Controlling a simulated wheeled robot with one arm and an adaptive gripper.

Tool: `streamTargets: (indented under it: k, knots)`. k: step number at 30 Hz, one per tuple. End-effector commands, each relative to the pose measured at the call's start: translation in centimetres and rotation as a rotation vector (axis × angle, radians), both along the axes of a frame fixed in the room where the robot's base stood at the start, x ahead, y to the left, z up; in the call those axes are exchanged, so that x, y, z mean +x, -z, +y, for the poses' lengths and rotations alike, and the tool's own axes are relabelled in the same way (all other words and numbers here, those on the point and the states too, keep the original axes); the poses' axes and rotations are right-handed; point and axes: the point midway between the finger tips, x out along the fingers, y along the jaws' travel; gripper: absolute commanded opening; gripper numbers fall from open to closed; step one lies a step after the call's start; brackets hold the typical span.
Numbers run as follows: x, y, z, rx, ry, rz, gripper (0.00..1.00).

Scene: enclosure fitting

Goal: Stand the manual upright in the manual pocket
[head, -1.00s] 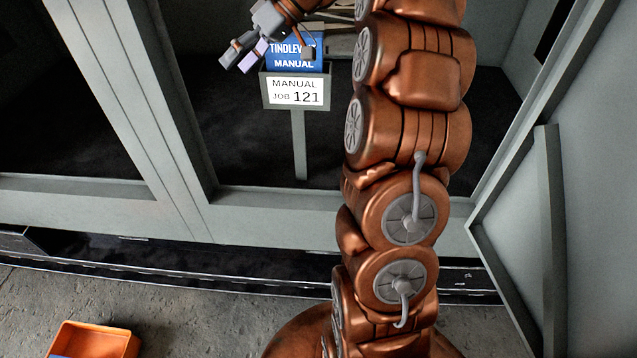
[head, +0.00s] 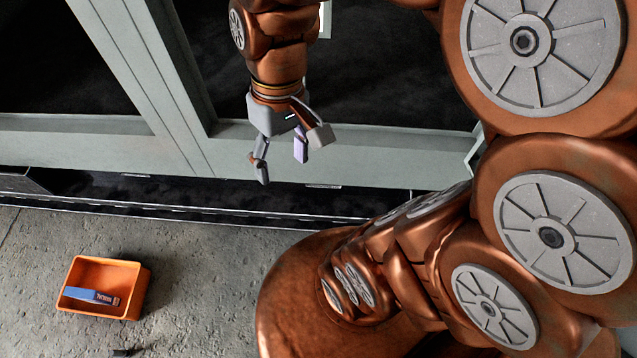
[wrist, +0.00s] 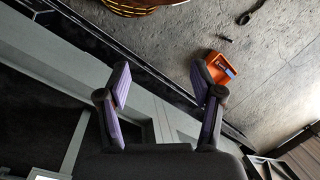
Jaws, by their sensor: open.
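My gripper (head: 283,158) hangs open and empty in front of the enclosure's lower frame in the head view. In the wrist view its two fingers are spread with nothing between them (wrist: 165,90). A small pale piece (head: 325,20), possibly an edge of the manual pocket, shows behind my arm at the top of the head view. The blue manual is not visible now; a second ago it stood in the grey pocket labelled "MANUAL JOB 121". My gripper is now well below and apart from that pale piece.
An orange bin (head: 137,298) with a blue item (head: 92,296) inside stands on the concrete floor, also seen in the wrist view (wrist: 213,60). Small dark objects (wrist: 250,12) lie on the floor beyond it. The grey enclosure frame (head: 75,140) runs behind my gripper.

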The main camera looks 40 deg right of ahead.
Motion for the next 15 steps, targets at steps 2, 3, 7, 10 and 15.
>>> streamTargets:
  k: [2, 3, 7, 10, 15]
  knots:
    - [-2.4, 1.0, -0.6, -0.057, 0.010, 0.009, 0.66]
    - [-3.4, 1.5, -1.0, -0.082, 0.016, 0.013, 0.66]
    - [-5.4, 2.5, -1.8, -0.141, 0.033, 0.014, 0.66]
    - [-6.2, 2.9, -2.2, -0.163, 0.040, 0.014, 0.66]
    - [-6.5, 3.0, -2.4, -0.173, 0.043, 0.013, 0.66]
